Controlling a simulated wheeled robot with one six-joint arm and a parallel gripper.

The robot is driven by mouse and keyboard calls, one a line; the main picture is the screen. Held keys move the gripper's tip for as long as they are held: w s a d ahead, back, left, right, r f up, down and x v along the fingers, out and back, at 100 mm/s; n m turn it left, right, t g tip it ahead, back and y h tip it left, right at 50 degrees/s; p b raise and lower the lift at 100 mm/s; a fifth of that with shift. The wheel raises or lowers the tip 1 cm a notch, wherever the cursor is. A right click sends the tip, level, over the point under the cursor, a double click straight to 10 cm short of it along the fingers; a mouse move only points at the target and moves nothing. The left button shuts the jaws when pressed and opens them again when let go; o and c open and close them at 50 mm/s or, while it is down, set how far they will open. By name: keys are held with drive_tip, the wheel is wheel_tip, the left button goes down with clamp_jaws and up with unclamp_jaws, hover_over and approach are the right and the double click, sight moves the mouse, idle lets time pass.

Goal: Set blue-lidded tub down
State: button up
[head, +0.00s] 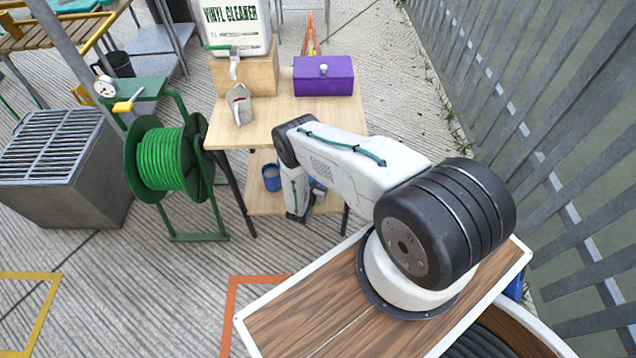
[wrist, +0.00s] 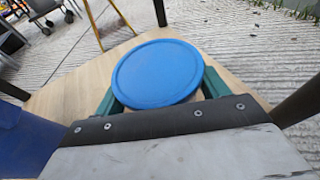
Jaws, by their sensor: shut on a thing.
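The blue-lidded tub shows in the wrist view as a round blue lid (wrist: 157,66); its body is mostly hidden beneath the lid. My gripper (wrist: 160,90) is shut on the tub, with one green finger at each side. The tub is over the pale wooden lower shelf (wrist: 62,98) of the table; I cannot tell whether its base touches the shelf. In the head view the lower shelf (head: 262,203) is partly covered by my arm, and the gripper is mostly hidden behind it.
A blue cup (head: 271,177) stands on the lower shelf, left of my arm. The tabletop (head: 285,115) above holds a purple box (head: 323,76), a grey jug (head: 239,104) and a vinyl cleaner container (head: 236,22) on a wooden block. Dark table legs (wrist: 298,103) flank the shelf. A green hose reel (head: 165,160) stands left.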

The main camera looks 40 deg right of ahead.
drive_tip(key=o, duration=1.2)
drive_tip(key=shift+f, duration=0.1)
drive_tip(key=shift+a, duration=0.15)
drive_tip(key=v, duration=1.2)
